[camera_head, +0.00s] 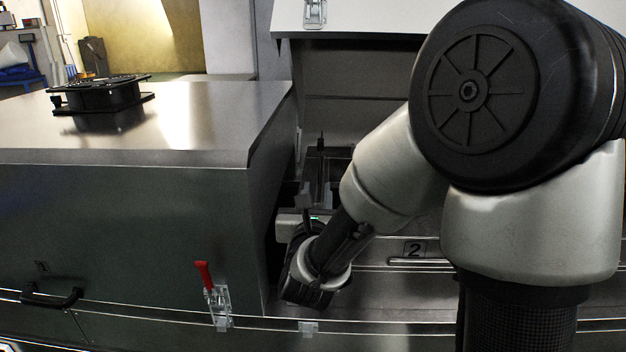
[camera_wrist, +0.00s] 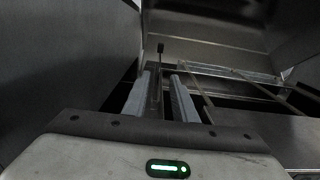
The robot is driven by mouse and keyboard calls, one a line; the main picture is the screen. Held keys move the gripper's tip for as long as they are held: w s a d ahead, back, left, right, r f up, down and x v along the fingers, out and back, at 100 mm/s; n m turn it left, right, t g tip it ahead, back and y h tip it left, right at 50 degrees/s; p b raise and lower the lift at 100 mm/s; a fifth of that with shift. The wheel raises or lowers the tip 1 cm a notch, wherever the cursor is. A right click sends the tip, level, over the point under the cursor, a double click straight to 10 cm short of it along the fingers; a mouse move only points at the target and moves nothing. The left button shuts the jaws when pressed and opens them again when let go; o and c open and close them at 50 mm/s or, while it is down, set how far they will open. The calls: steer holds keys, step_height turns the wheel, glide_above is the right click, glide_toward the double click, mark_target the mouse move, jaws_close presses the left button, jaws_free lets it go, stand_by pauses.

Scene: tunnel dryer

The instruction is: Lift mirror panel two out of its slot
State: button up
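My gripper (camera_wrist: 160,80) reaches into the open dryer section, its two pale fingers apart. Between the fingers in the wrist view stands a thin dark upright piece (camera_wrist: 160,50) with a small knob on top. It looks like the edge or handle of a panel, but I cannot tell whether it is mirror panel two. Gaps seem to show beside it, so the fingers do not look shut on it. In the head view a thin dark upright (camera_head: 321,143) shows above the opening; my arm hides most of the slots. No mirror face is clearly visible.
A closed metal cover (camera_head: 150,210) stands close on the left, with a black fan unit (camera_head: 100,95) on top and a red-handled latch (camera_head: 208,285) in front. A raised lid (camera_head: 350,22) hangs above the opening.

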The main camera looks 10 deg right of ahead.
steer(key=w+d, duration=0.1)
steer(key=w, duration=0.4)
steer(key=w+d, duration=0.1)
steer(key=w, duration=0.5)
steer(key=w+d, duration=0.1)
steer(key=w, duration=0.4)
steer(key=shift+w+d+b, duration=0.1)
steer(key=shift+w+b, duration=0.05)
steer(key=shift+b, duration=0.2)
steer(key=shift+c, duration=0.4)
jaws_close()
